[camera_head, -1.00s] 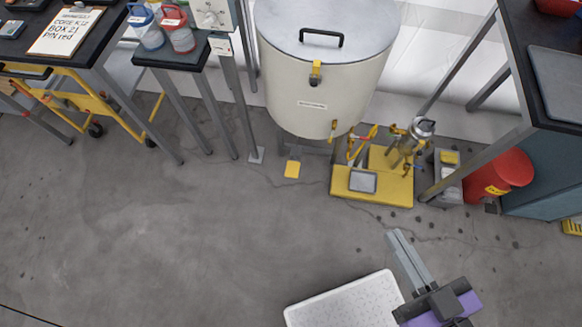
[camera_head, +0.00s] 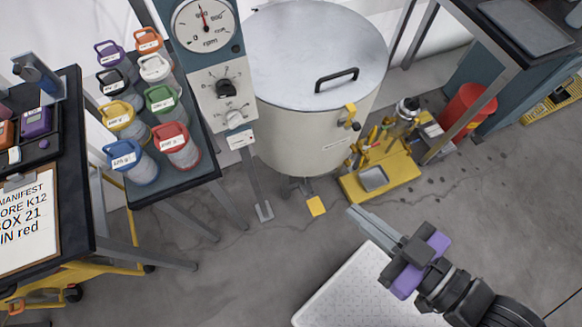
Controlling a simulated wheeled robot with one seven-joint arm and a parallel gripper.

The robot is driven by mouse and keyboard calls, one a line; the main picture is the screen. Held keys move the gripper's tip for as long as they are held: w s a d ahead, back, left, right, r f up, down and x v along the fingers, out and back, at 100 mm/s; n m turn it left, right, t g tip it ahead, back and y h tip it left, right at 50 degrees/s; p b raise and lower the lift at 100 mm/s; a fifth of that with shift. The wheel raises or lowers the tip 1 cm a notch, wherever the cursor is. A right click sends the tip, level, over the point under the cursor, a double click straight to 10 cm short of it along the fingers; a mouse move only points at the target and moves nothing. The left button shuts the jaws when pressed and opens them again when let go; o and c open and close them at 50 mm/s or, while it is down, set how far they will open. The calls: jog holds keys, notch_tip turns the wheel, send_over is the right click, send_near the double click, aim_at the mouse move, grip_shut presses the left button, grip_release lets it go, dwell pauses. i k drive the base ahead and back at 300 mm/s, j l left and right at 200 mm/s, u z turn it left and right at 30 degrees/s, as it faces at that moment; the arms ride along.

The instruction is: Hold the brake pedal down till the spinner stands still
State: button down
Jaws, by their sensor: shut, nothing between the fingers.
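The spinner (camera_head: 320,105) is a large cream drum with a flat grey lid, a black handle and a yellow latch. Its lid is closed; one still frame does not show whether it turns inside. The yellow brake pedal (camera_head: 316,206) sticks out low at the drum's foot, near the floor. My gripper (camera_head: 352,211) is shut and empty, its fingers pointing up and left. In the picture its tips are a little right of the pedal, with a gap between them; their height above the floor is hard to tell.
A post left of the drum carries an rpm gauge (camera_head: 204,25), its needle pointing nearly straight up, and a knob (camera_head: 226,88). A yellow stand (camera_head: 385,180) with tools is right of the drum. Several lidded jars crowd a dark table (camera_head: 188,186) at left. Floor before the pedal is clear.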

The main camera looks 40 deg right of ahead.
aim_at(315, 206)
jog(key=i+j, duration=0.2)
jog(key=j, duration=0.15)
jog(key=i+j+z, duration=0.15)
jog(key=j, duration=0.15)
jog(key=i+j, duration=0.15)
jog(key=j, duration=0.2)
